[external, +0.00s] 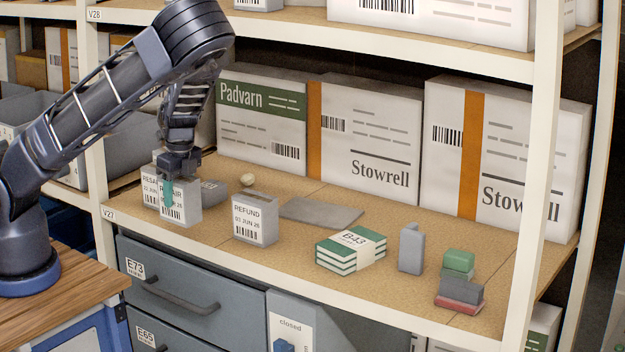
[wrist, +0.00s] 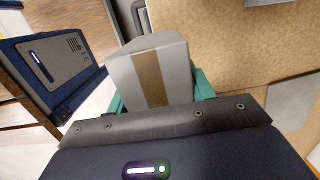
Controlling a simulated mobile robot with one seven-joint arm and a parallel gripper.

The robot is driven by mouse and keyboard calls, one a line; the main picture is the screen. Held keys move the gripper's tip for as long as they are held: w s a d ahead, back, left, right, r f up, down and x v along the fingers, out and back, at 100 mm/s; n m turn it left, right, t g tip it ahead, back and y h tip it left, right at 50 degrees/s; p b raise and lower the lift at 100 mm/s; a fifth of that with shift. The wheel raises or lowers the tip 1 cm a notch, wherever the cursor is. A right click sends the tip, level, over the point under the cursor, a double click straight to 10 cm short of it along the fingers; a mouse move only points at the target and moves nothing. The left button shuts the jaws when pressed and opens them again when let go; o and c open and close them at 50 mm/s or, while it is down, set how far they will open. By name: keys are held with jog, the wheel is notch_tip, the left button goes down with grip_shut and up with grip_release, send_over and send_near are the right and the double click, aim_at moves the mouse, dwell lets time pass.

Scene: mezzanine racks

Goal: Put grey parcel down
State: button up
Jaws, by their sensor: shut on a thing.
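My gripper (external: 178,178) is shut on a grey parcel (external: 185,205) at the left end of the shelf board. The parcel is upright, with a barcode label ending in "AIR" that a teal finger partly covers. In the wrist view my gripper (wrist: 160,95) has its teal fingers on both sides of the parcel (wrist: 182,72), which has a brown tape strip. The parcel is at or just above the board near its front edge; I cannot tell if it touches. Another grey parcel (external: 150,186), its label starting "RESA", stands close behind it to the left.
On the board (external: 290,260) are a "REFUND" parcel (external: 262,228), a grey mat (external: 322,213), a green-white bundle (external: 350,248), a grey block (external: 411,248) and a small stack (external: 458,278). Large Stowrell boxes (external: 372,140) line the back. A white upright (external: 95,140) stands left.

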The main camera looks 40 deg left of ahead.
jog(key=s, duration=0.9)
jog(key=w+a+r+n, duration=0.1)
jog(key=w+a+n, duration=0.15)
jog(key=w, duration=1.15)
jog(key=w+a+r+n, duration=0.1)
jog(key=w+r+n, duration=0.15)
jog(key=w, duration=1.25)
jog(key=m+t, duration=0.1)
jog(key=m, duration=1.7)
send_over(318, 211)
jog(key=f, duration=0.2)
jog(key=shift+m+h, duration=0.3)
jog(key=shift+h, duration=0.1)
jog(key=shift+f, duration=2.2)
jog(key=shift+f, duration=0.1)
jog(key=o, duration=1.2)
jog(key=shift+s+d+r, duration=0.15)
jog(key=shift+s+r, duration=0.05)
jog(key=shift+r, duration=1.7)
jog(key=shift+s+d+r, duration=0.1)
jog(key=shift+s+r, duration=0.05)
jog(key=shift+r, duration=1.75)
